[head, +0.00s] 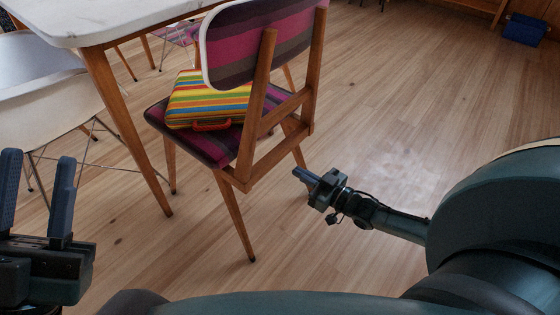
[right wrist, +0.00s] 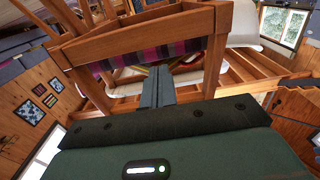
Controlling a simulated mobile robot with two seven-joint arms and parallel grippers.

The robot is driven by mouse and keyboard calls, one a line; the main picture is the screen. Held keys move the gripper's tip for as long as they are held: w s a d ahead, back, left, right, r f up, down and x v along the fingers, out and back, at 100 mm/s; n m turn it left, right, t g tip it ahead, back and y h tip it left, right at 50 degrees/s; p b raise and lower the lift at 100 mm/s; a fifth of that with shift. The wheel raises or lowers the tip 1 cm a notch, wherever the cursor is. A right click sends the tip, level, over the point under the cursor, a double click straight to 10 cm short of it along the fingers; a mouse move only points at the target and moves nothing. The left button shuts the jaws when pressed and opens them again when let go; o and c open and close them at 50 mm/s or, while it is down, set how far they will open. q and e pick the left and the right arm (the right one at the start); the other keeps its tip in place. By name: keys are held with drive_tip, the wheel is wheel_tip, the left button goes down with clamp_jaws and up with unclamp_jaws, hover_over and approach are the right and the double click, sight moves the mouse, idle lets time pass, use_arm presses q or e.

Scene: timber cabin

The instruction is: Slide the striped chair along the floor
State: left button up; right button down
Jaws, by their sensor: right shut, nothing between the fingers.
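The striped chair (head: 262,45) has a wooden frame with a pink, purple and dark striped backrest and seat. It stands beside the white table, its back towards me. In the right wrist view its wooden frame (right wrist: 140,32) fills the upper middle. My left gripper (head: 36,195) is open and empty at the far left.
A colourful striped case (head: 208,98) with a red handle lies on the chair's seat. A white table (head: 95,18) and a white shell chair (head: 45,90) stand at left. A blue box (head: 524,29) is far right. Wooden floor (head: 400,90) is clear right of the chair.

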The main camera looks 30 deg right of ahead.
drive_tip(key=shift+p+v, duration=0.4)
drive_tip(key=shift+v, duration=1.1)
